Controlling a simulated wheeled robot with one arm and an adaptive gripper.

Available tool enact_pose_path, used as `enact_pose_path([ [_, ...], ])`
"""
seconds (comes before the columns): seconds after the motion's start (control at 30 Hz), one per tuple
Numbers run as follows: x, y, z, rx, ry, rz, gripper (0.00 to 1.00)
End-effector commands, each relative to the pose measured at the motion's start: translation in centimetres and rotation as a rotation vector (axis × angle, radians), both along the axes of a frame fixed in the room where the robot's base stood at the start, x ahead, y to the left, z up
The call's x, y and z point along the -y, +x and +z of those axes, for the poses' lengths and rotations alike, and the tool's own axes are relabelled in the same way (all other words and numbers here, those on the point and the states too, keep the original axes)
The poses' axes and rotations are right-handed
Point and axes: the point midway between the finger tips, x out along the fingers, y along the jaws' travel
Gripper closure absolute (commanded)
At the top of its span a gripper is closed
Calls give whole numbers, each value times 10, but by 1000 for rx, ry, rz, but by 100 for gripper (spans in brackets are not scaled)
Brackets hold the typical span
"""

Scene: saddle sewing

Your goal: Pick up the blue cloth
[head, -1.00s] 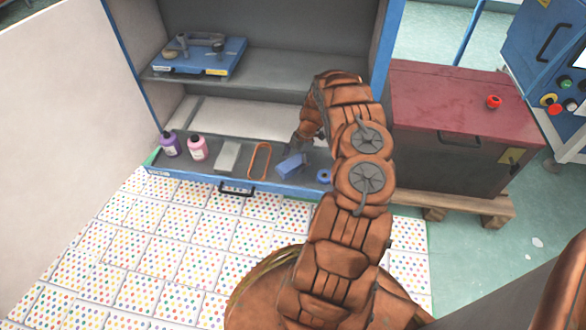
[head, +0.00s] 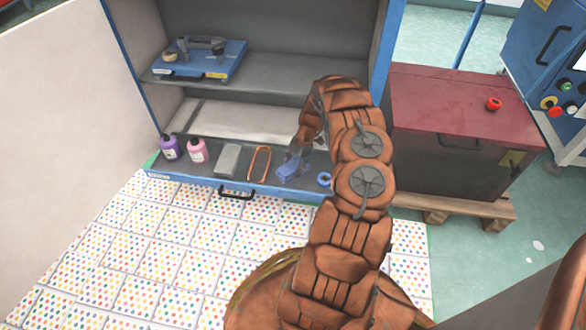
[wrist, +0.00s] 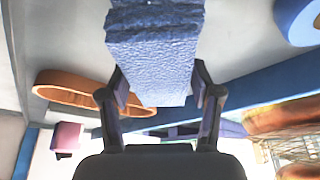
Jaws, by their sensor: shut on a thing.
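The blue cloth (wrist: 155,50) is a thick, rough-textured folded block. In the wrist view it sits between the two fingers of my gripper (wrist: 160,95), which is shut on it. In the head view the cloth (head: 292,167) is at the drawer, just below the end of my arm, and is partly covered by the gripper (head: 294,153). I cannot tell whether the cloth still touches the drawer floor.
The open drawer (head: 237,190) also holds a purple bottle (head: 170,149), a pink bottle (head: 197,151), a grey block (head: 228,159), an orange loop (head: 259,163) and a blue ring (head: 324,179). A shelf above bears a blue board (head: 222,66). A red-topped chest (head: 450,100) stands at right.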

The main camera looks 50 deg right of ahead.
Motion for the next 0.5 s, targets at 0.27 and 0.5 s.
enact_pose_path([
  [0.27, 0, 0, 5, 0, 0, 0, 76],
  [0.5, 1, 1, 36, 2, -3, 0, 76],
])
